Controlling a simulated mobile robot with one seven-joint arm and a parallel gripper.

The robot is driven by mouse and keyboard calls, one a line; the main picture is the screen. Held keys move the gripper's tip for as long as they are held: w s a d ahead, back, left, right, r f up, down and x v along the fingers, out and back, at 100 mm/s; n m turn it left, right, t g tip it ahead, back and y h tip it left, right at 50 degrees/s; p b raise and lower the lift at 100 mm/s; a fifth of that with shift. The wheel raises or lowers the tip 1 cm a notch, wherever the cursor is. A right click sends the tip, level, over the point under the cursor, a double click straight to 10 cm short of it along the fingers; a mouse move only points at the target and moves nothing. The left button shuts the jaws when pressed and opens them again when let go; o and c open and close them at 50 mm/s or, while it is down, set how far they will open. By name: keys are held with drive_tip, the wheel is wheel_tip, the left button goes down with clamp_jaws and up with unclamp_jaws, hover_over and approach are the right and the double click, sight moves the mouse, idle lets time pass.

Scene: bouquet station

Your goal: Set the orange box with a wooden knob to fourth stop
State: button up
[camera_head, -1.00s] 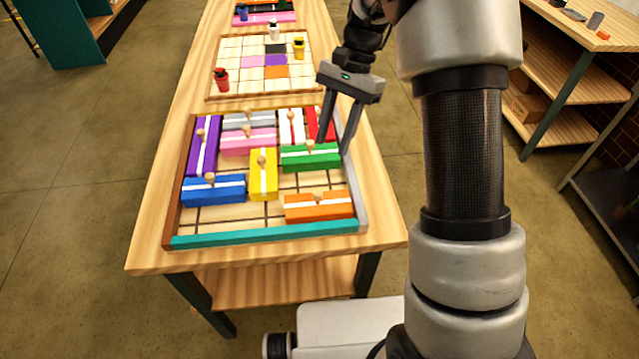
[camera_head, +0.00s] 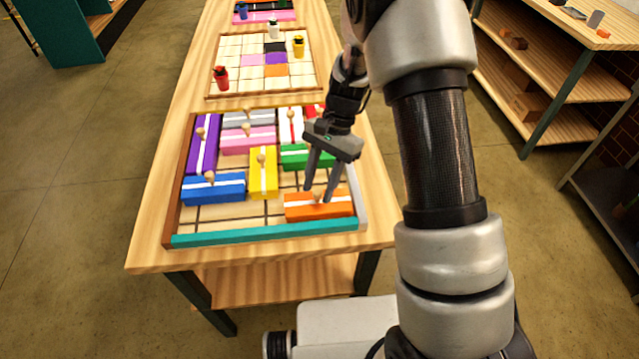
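The orange box (camera_head: 300,212) lies lengthwise left to right at the front right of the framed sliding-block board (camera_head: 265,238), near the right wall. It has a white stripe and a wooden knob (camera_head: 317,196) on top. My gripper (camera_head: 319,192) points down over the orange box with its two fingers apart. The fingertips show around or just above the knob; I cannot tell how deep they reach. The knob is partly overlapped by the fingers.
Left of the orange box the front row is bare floor. The blue box (camera_head: 228,190), yellow box (camera_head: 256,180) and green box (camera_head: 295,158) are near. Purple (camera_head: 203,150), pink (camera_head: 235,144) and other boxes fill the back. A second board (camera_head: 240,72) stands behind.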

clamp_jaws()
drive_tip(key=s+a+p, duration=0.1)
drive_tip(key=a, duration=2.5)
drive_tip(key=shift+s+a, duration=0.25)
drive_tip(key=shift+a, duration=0.1)
drive_tip(key=shift+a+r, duration=0.1)
unclamp_jaws()
drive_tip(key=shift+a, duration=0.1)
drive_tip(key=v, duration=1.7)
drive_tip(key=shift+r, duration=0.2)
